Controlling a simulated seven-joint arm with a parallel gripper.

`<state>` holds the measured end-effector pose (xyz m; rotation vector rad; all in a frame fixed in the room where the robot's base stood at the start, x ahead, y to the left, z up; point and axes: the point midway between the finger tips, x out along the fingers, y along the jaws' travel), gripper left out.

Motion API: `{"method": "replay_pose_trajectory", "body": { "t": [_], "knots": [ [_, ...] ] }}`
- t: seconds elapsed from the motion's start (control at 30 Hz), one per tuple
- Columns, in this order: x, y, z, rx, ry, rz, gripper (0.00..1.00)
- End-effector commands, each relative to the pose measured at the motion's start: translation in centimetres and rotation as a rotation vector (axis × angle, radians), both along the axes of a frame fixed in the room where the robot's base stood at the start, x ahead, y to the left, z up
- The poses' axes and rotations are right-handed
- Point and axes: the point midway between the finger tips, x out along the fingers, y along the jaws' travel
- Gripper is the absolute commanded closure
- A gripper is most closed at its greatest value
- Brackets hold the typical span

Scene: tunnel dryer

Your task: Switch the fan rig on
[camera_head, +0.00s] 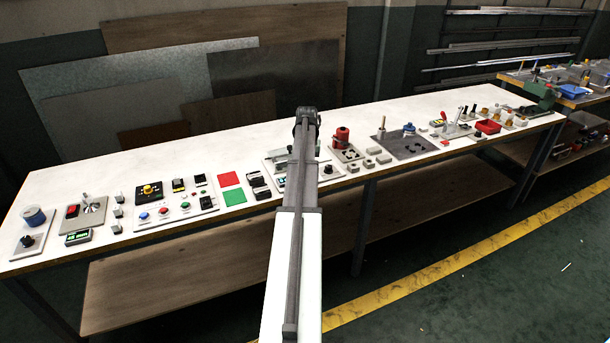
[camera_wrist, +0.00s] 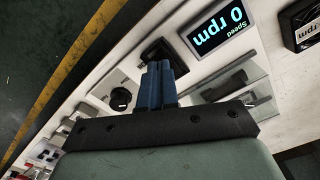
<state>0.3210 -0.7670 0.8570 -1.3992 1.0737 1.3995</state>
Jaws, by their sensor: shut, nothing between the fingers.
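In the wrist view, a display (camera_wrist: 222,28) reads "Speed 0 rpm", upside down. It stands by a pale panel (camera_wrist: 99,87), which carries a round black knob (camera_wrist: 121,98). My gripper (camera_wrist: 160,68) is shut and empty, its blue fingers pointing at a black part (camera_wrist: 162,50) beside the display. The fingers hide some of this part, so I cannot tell whether it is the switch or whether they touch it. A dark oblong part (camera_wrist: 225,85) lies to the right of the fingers. In the head view, my arm hides the gripper and much of this spot.
A black framed unit (camera_wrist: 302,25) sits to the right in the wrist view. In the head view, the white bench (camera_head: 90,180) holds control panels and red and green squares (camera_head: 235,196) left of my arm. A red cylinder (camera_head: 341,138) stands close on its right.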

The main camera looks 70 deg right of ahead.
Motion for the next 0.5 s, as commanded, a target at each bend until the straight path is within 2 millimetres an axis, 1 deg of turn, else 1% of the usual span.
{"method": "replay_pose_trajectory", "body": {
  "t": [0.5],
  "knots": [
    [0.0, -0.01, -0.6, 0.0, 0.0, 0.0, 1.0]
  ]
}}
